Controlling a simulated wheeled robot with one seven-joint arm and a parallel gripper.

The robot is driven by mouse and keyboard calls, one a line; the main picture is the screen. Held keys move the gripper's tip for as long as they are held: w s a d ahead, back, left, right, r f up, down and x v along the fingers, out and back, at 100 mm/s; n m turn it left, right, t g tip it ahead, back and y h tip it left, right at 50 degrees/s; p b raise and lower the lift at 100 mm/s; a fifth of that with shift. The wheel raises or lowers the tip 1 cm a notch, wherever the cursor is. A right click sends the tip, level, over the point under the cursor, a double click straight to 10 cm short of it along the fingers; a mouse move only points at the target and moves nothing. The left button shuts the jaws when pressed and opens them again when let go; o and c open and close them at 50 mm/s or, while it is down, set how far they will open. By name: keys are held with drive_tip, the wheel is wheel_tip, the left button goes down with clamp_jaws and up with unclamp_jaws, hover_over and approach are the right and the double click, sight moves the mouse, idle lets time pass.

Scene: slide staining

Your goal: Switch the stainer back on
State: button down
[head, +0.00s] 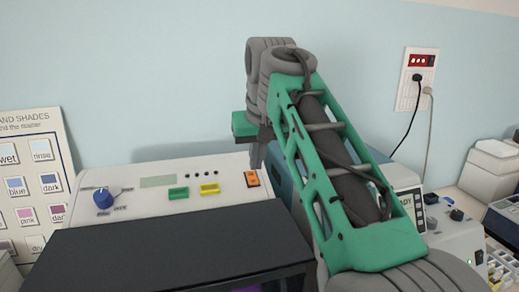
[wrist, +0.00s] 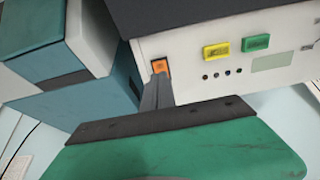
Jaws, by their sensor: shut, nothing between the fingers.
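The stainer (head: 150,180) is a white box with a dark front cover, a blue knob (head: 103,198), a green button (head: 178,193), a yellow button (head: 210,188) and a blank-looking display (head: 158,181). Its orange rocker switch (head: 251,179) is at the right end of the panel. The switch also shows in the wrist view (wrist: 159,66). My gripper (wrist: 156,84) is shut and empty, with its fingertips right at the switch's lower edge in the wrist view. I cannot tell whether they touch it. In the head view the fingers (head: 257,156) are partly hidden behind my arm.
A wall socket panel (head: 416,80) with a red display holds a black plug and a grey cable. A teal and white machine (wrist: 70,45) stands close beside the stainer. A shade chart (head: 32,180) leans at the left. Open space lies above the stainer's panel.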

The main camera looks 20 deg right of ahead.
sight(255, 184)
drive_tip(key=x, duration=0.1)
drive_tip(key=b+x, duration=0.2)
drive_tip(key=x, duration=0.1)
drive_tip(key=shift+s+f, duration=0.2)
drive_tip(key=shift+s, duration=0.1)
drive_tip(key=shift+f+b, duration=0.1)
drive_tip(key=shift+b, duration=0.2)
wheel_tip(255, 184, down, 2)
drive_tip(key=b, duration=0.5)
drive_tip(key=shift+t, duration=0.4)
drive_tip(key=shift+w+r+p, duration=0.1)
drive_tip(key=shift+r+p, duration=1.35)
drive_tip(key=shift+p, duration=0.1)
drive_tip(key=shift+r+p, duration=0.3)
drive_tip(key=s+f+p+v, duration=0.1)
drive_tip(key=p+v, duration=0.5)
drive_tip(key=v, duration=0.7)
drive_tip(key=shift+s, duration=0.5)
